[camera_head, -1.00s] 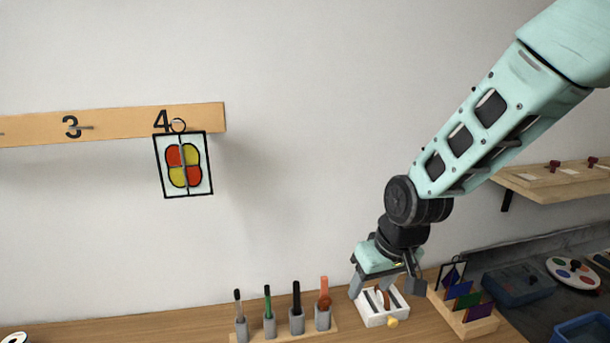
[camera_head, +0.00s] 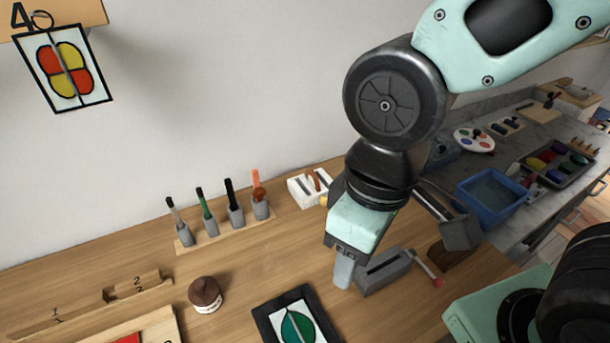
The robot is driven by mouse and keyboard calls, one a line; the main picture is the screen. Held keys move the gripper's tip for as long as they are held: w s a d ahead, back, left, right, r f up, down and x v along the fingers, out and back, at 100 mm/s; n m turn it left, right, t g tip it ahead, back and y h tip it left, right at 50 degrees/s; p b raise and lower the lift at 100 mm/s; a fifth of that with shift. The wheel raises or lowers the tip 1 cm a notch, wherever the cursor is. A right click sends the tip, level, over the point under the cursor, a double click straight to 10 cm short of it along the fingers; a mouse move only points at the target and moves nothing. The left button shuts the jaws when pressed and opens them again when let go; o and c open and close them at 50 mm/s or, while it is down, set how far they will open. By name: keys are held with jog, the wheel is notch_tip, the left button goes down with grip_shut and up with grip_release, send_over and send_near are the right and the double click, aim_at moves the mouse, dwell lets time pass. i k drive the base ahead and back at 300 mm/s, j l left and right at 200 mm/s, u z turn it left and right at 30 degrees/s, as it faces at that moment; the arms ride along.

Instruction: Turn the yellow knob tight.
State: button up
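The yellow knob (camera_head: 324,201) shows as a small piece at the right end of a white block (camera_head: 302,190). The block has slots and a brown piece in it, and it stands at the back of the bench near the wall. My gripper's body hides part of the knob's surroundings. My gripper (camera_head: 343,274) points down over the bench, in front of and to the right of the knob, apart from it. Only one fingertip shows clearly, so its opening cannot be told. I see nothing held in it.
A grey slotted block (camera_head: 385,272) with a red-tipped lever (camera_head: 436,281) is close beside my fingertip. Upright tools in a rack (camera_head: 222,232) stand left of the white block. A brown jar (camera_head: 205,294) and a dark-framed panel (camera_head: 268,316) lie forward. Bench between is clear.

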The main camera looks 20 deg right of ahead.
aim_at(323, 200)
jog(key=k+j+u, duration=0.2)
jog(key=u, duration=0.2)
jog(key=k+j+u, duration=0.2)
jog(key=u, duration=0.25)
jog(key=j, duration=0.1)
